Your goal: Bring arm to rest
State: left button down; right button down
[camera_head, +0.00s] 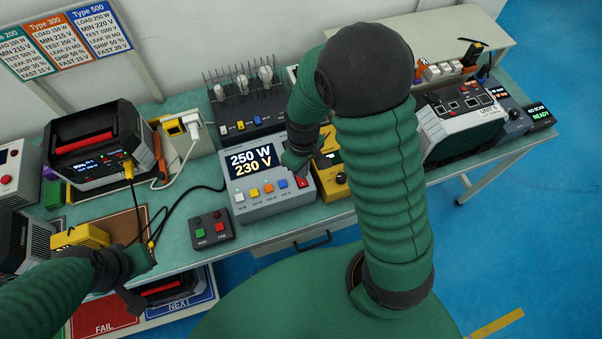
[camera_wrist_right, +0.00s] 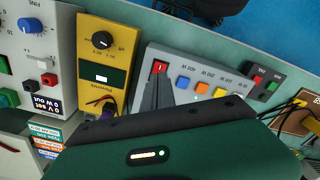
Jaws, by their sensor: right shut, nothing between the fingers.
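My right arm reaches over the bench in the head view, bent at a dark elbow. My right gripper (camera_head: 302,178) is shut and empty, pointing down at the grey power unit (camera_head: 275,204), whose display reads 250 W and 230 V. Its tip is beside the red rocker switch (camera_head: 301,182). In the right wrist view the closed fingers (camera_wrist_right: 157,92) are close to the red switch (camera_wrist_right: 160,67); I cannot tell whether they touch it. My left gripper (camera_head: 140,278) is low at the left, near a yellow-ended cable. Its jaw state is unclear.
A yellow meter (camera_head: 331,177) stands right of the power unit. A small pass/fail button box (camera_head: 211,230) sits to its left. A black device (camera_head: 95,150) is at the back left, with cables crossing the bench. A large grey unit (camera_head: 460,125) stands at the right.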

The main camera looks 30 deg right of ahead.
notch_tip(320, 180, up, 2)
jog(key=shift+r+p, duration=0.15)
jog(key=shift+p, duration=0.55)
